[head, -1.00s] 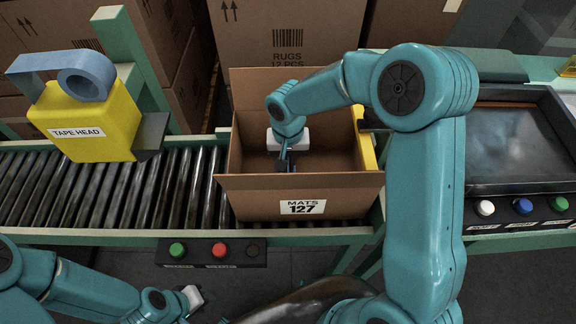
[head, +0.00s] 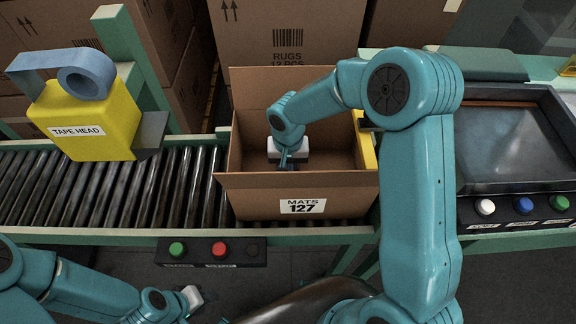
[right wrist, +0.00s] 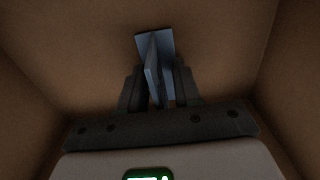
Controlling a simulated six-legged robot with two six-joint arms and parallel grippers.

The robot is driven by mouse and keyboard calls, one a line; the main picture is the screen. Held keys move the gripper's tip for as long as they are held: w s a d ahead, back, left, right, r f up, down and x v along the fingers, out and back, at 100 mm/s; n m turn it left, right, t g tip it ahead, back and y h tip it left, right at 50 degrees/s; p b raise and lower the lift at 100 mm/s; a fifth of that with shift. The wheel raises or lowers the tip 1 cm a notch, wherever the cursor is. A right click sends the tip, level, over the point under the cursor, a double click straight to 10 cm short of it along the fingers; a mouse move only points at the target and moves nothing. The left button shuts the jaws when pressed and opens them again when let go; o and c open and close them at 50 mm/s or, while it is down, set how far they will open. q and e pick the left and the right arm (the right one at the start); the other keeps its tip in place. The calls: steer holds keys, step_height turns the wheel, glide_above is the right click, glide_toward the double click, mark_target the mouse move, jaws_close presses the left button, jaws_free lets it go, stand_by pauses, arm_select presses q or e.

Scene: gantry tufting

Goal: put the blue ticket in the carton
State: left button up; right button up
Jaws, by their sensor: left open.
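The carton (head: 250,197), an open brown box labelled MATS 127, stands on the roller conveyor. My right gripper (head: 287,163) reaches down inside it, and my right arm crosses over its right side. In the right wrist view the blue ticket (right wrist: 153,52) shows between and beyond the dark fingertips of my right gripper (right wrist: 160,88), with brown carton walls around. I cannot tell whether the fingers press on the ticket or stand apart from it. My left gripper (head: 194,299) is open and empty, low in front of the conveyor.
A yellow tape head (head: 88,115) stands over the rollers (head: 120,190) at the left. A button box (head: 212,252) hangs on the conveyor's front rail. A dark tray (head: 515,140) and a row of coloured buttons (head: 523,206) are at the right. Large cartons (head: 290,30) stand behind.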

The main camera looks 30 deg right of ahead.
step_height(320, 180, up, 12)
steer(key=shift+r, duration=0.15)
stand_by(0.7)
